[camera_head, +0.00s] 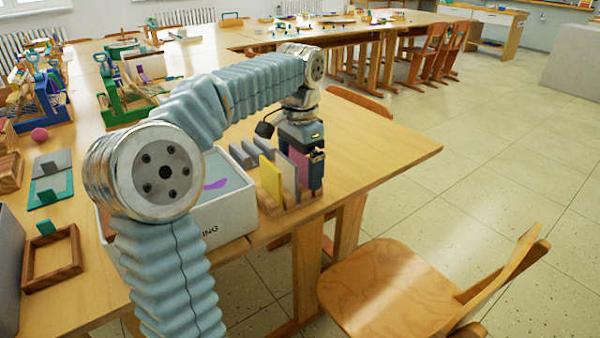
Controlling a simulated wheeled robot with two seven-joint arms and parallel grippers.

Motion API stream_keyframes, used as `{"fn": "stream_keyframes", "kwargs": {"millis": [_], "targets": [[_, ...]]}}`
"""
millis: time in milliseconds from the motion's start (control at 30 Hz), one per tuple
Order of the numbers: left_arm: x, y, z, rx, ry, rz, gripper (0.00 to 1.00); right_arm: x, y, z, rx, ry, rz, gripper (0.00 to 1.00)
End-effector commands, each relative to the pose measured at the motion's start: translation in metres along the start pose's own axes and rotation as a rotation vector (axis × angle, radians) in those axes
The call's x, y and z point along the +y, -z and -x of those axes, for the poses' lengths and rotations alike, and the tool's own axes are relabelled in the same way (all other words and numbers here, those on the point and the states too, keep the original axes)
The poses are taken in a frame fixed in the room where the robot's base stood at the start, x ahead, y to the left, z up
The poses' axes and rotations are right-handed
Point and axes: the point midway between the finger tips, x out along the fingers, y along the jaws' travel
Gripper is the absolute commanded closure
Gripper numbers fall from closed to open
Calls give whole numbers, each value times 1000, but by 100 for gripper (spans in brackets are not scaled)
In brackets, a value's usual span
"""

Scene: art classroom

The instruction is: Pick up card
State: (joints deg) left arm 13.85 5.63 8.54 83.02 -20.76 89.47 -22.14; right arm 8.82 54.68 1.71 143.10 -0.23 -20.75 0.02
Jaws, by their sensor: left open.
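Several upright cards stand in a slotted wooden holder (290,209) at the near edge of the table. A yellow card (271,181) is on the left side of the holder, with a pale grey-white card (291,178) and a pink-purple card (299,161) to its right. My left gripper (313,172) points down from above at the right end of the holder. It is open, with a dark finger beside the rightmost cards. The gripper body hides part of the cards, and I cannot tell whether one is between the fingers. My right gripper is out of view.
A white box (222,216) with a purple mark inside stands just left of the holder. The table (390,140) is bare right of the gripper. A wooden chair (385,290) stands close in front. Wooden frames and craft models crowd the left.

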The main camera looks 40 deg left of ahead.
Motion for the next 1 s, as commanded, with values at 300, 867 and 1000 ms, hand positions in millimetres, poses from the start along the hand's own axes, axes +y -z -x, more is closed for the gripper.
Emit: {"fn": "stream_keyframes", "kwargs": {"millis": [300,867,1000], "targets": [[0,0,0,0,0,0,41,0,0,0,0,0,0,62],[0,1,34,3,2,-1,43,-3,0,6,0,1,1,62],[20,-6,58,4,2,-4,43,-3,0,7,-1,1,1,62]]}}
